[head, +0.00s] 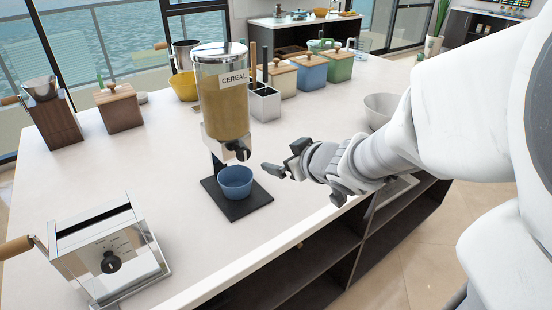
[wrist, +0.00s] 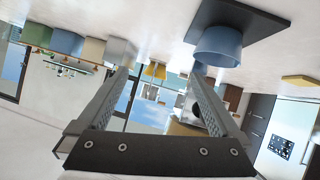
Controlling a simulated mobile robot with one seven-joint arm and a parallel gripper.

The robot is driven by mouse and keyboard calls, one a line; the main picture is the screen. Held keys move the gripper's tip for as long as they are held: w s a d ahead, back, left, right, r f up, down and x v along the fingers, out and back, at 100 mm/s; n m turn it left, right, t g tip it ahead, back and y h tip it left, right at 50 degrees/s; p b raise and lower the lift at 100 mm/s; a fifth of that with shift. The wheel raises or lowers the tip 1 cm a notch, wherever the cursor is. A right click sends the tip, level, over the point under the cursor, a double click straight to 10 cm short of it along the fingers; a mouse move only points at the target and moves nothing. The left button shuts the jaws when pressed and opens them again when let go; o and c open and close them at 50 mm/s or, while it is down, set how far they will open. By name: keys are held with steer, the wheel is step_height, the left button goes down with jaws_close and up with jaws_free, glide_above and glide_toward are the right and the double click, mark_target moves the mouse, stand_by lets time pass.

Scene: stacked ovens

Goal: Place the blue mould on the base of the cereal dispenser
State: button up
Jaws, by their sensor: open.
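The blue mould (head: 235,181) is a small round cup. It sits upright on the black base (head: 248,206) of the cereal dispenser (head: 224,95), below the spout. My gripper (head: 284,160) is to the right of the mould, apart from it, with its fingers spread and nothing between them. In the wrist view, which looks upside down, the mould (wrist: 218,47) rests against the dark base (wrist: 262,22), beyond the tip of the right-hand finger. The open fingers of my gripper (wrist: 163,65) also show there.
A silver toaster (head: 105,250) stands at the front left of the white counter (head: 150,185). A utensil holder (head: 264,104), several lidded canisters (head: 310,70) and a grey bowl (head: 381,107) stand behind.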

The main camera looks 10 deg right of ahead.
steer(key=s+d+r+m+g+h, duration=0.2)
steer(key=s+d+r+m+h, duration=0.25)
steer(key=s, duration=0.35)
steer(key=s+a+g+y, duration=0.1)
steer(key=s+a+g, duration=0.3)
steer(key=s, duration=0.9)
steer(key=shift+a+f+m+y, duration=0.35)
steer(key=shift+a+f, duration=0.1)
steer(key=shift+a, duration=0.5)
step_height(320, 180, up, 10)
steer(key=p, duration=1)
